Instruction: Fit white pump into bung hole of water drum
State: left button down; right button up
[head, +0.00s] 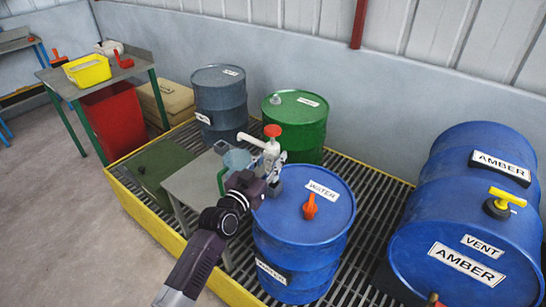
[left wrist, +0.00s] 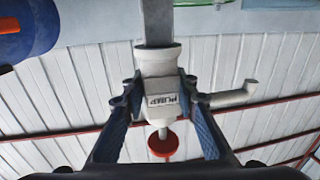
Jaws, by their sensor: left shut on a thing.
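The white pump (head: 270,152), with a red knob on top and a side spout pointing left, is held roughly upright by my left gripper (head: 268,172). In the left wrist view, the fingers of my left gripper (left wrist: 160,100) are shut on both sides of the pump body (left wrist: 158,68), labelled PUMP, and its grey tube runs out of the picture. The blue water drum (head: 290,238) stands just right of the gripper. An orange piece (head: 310,206) stands on its lid; I cannot tell if it covers the bung hole. The tube's lower end is hidden. My right gripper is not in view.
A grey table (head: 195,194) with a greenish jug (head: 234,168) stands left of the gripper. Green (head: 297,125) and dark grey (head: 219,100) drums stand behind. A yellow-edged grating (head: 170,238) lies beneath.

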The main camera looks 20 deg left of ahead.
pick_arm(q)
jog(key=shift+r+p, duration=0.15)
jog(key=shift+p, duration=0.15)
dwell(0.7)
jog(key=shift+f+b, duration=2.05)
jog(key=shift+f, duration=0.5)
jog(key=c, duration=1.5)
grip_release()
jog(key=shift+o, duration=0.2)
jog(key=shift+f, duration=0.15)
jog(key=s+a, duration=0.2)
jog(key=s, duration=1)
jog(key=shift+a, duration=0.15)
